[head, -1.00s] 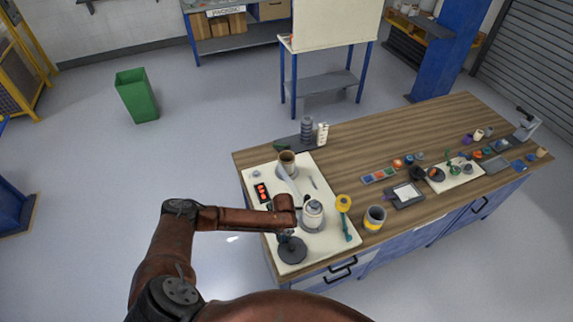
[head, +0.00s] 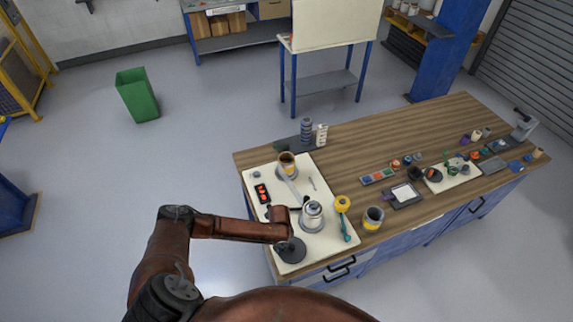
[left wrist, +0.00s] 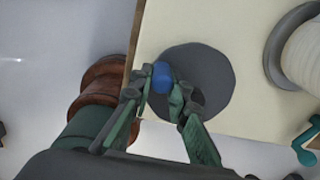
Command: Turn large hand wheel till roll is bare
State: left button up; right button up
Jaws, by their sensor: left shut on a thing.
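The large hand wheel (head: 291,251) is a dark grey disc at the front left corner of the cream board. In the left wrist view the same wheel (left wrist: 207,88) has a blue knob (left wrist: 162,77) near its rim. My left gripper (left wrist: 160,90) is shut on this knob; in the head view my arm hides most of the gripper. A white roll (head: 312,212) stands upright just behind the wheel. A pale strip (head: 291,186) runs between the rolls. My right gripper is out of view.
A yellow knob with a teal crank (head: 346,226) lies right of the white roll. A red-lit panel (head: 262,193) lies on the board's left. Trays and small parts fill the table's right side.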

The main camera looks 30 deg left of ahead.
pick_arm(q)
jog(key=shift+s+d, duration=0.15)
jog(key=shift+s, duration=0.05)
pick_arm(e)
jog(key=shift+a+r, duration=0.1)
pick_arm(q)
jog(key=shift+s+d, duration=0.1)
jog(key=shift+d, duration=0.05)
jog(key=shift+s+d+p, duration=0.45)
jog(key=shift+s+p, duration=0.05)
jog(key=shift+p, duration=0.15)
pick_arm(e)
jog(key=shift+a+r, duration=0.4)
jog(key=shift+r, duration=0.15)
pick_arm(q)
jog(key=shift+r, duration=0.1)
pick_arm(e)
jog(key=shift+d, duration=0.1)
pick_arm(q)
jog(key=o, duration=1.7)
jog(key=shift+w, duration=0.1)
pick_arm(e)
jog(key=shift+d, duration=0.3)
pick_arm(q)
jog(key=shift+a, duration=0.1)
